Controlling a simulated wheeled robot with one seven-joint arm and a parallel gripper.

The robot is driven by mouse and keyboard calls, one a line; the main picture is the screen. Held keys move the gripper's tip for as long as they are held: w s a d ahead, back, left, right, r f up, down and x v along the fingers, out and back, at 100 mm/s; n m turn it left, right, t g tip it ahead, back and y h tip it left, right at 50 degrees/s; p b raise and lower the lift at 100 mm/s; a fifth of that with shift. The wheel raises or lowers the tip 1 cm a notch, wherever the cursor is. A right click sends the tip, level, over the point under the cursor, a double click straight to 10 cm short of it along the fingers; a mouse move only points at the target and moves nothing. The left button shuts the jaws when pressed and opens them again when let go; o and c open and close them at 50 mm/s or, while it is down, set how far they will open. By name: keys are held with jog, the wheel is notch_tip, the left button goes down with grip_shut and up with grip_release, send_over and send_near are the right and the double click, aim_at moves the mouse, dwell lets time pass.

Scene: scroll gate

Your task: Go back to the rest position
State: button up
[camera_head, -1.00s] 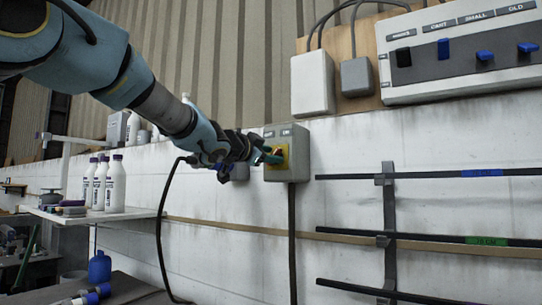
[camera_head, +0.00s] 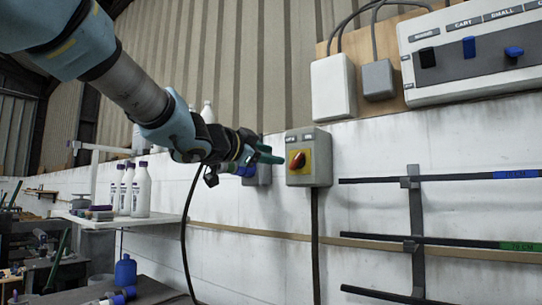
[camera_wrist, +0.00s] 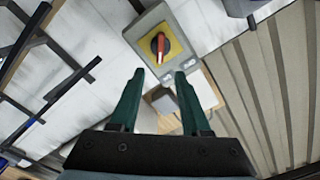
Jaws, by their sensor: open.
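My gripper (camera_head: 270,155) is open and empty, with green fingers. It hangs in the air just left of a grey switch box (camera_head: 320,160) on the white wall and is apart from it. The box carries a red rotary knob (camera_head: 298,160) on a yellow plate. In the wrist view my gripper (camera_wrist: 159,74) shows its two fingers spread, with the red knob (camera_wrist: 160,46) beyond their tips and nothing between them.
A grey panel with several coloured switches (camera_head: 480,50) is at the upper right. Dark horizontal bars (camera_head: 440,179) stick out on a wall rack at the right. White bottles (camera_head: 140,190) stand on a shelf at the left. A black cable (camera_head: 186,225) hangs under my arm.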

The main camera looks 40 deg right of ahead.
jog(key=w+a+f+n+t+y, duration=0.3)
jog(key=w+a+f+n+y, duration=0.25)
jog(key=w+a+f, duration=0.45)
jog(key=w+a+f+n+t+y, duration=0.3)
jog(key=w+a+f+n+y, duration=0.3)
jog(key=a+f, duration=0.65)
jog(key=a+f+n+g+y, duration=0.3)
jog(key=a+f+n+y, duration=0.15)
jog(key=a+f, duration=0.8)
jog(key=s+a+f+n+g+y, duration=0.1)
jog(key=s+a+f+n+g, duration=0.5)
jog(key=s+a+f, duration=0.4)
jog(key=s+a, duration=0.3)
jog(key=s, duration=0.1)
jog(key=shift+s+f, duration=0.2)
jog(key=shift+s, duration=0.15)
